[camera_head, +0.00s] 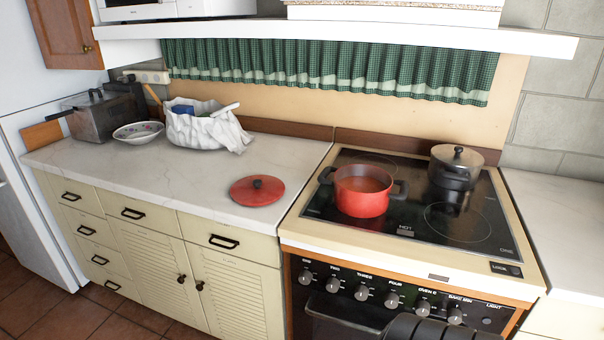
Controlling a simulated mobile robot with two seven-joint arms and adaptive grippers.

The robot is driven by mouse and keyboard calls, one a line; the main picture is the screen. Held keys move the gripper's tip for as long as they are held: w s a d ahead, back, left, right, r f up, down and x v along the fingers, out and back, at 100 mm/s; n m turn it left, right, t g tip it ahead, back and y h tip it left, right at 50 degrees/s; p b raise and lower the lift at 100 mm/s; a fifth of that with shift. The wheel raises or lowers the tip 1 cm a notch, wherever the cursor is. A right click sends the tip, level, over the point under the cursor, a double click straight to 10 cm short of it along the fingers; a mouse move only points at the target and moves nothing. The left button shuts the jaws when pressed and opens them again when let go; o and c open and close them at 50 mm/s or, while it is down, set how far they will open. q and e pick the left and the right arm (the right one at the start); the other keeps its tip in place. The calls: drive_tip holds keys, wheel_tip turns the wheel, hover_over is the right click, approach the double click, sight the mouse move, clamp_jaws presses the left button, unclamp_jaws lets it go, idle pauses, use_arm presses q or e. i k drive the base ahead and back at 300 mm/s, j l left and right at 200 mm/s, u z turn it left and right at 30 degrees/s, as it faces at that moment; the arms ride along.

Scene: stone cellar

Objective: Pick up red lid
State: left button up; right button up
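The red lid (244,192) lies flat on the white marble counter (215,177), left of the stove and near the counter's front edge. It is round with a black knob on top. A red pot (361,196) with black handles stands uncovered on the stove's left front area. A dark, rounded part that may be mine shows at the bottom edge, right of the middle, in front of the oven. No gripper fingers are visible, and nothing touches the lid.
The black cooktop (404,247) also bears a dark lidded pot (455,166) at the back right. A bowl (138,132), a white cloth-lined container (206,130) and a metal box (98,117) stand at the back left. A white shelf (330,34) overhangs the back. Counter around the lid is clear.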

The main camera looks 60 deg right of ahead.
sight(258, 190)
drive_tip(key=z, duration=1.5)
